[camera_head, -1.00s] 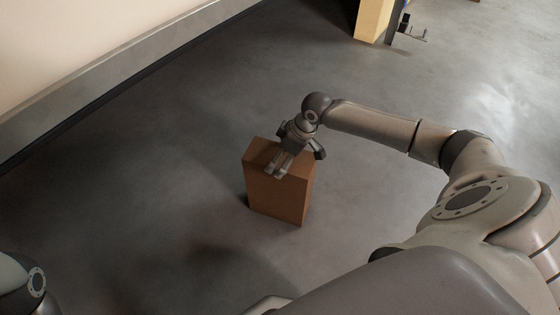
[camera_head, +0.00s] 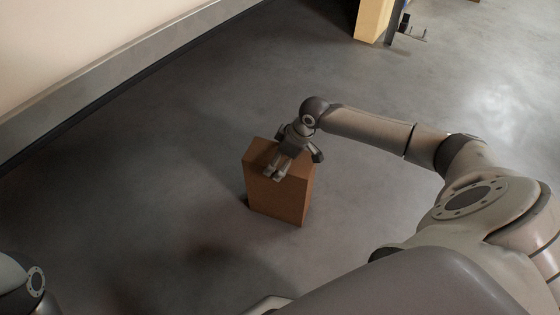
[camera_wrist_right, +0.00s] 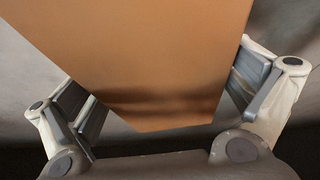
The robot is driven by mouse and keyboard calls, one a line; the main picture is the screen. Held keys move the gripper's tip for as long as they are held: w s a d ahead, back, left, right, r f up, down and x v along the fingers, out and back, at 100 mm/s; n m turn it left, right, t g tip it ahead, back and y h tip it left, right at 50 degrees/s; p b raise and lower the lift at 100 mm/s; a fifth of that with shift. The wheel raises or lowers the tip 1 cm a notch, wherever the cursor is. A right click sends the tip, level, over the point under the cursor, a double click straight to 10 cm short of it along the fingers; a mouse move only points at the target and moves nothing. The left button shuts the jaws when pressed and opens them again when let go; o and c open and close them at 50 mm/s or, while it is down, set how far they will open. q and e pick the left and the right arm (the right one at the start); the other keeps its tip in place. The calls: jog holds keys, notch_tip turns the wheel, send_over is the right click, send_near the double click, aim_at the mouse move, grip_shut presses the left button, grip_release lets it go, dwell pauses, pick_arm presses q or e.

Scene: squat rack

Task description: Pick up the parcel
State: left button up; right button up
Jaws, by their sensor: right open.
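The parcel (camera_head: 280,195) is a plain brown box standing upright on the floor in the middle of the head view. It fills the upper middle of the right wrist view (camera_wrist_right: 140,50). My right gripper (camera_head: 275,173) is at the top of the parcel, with its fingers over the top face and near edge. In the right wrist view the open fingers (camera_wrist_right: 167,95) stand on either side of the parcel, which lies between them. I cannot tell whether either finger touches it. My left gripper is out of view; only part of my left arm shows at the lower left.
A pale wall with a grey base strip (camera_head: 120,70) runs along the upper left. A yellowish block (camera_head: 373,20) and a dark post with a small fitting (camera_head: 404,25) stand at the top right. The grey floor around the parcel is clear.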

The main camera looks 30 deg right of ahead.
jog(key=shift+f, duration=0.1)
jog(key=c, duration=1.6)
jog(key=shift+c, duration=0.8)
jog(key=shift+b, duration=0.45)
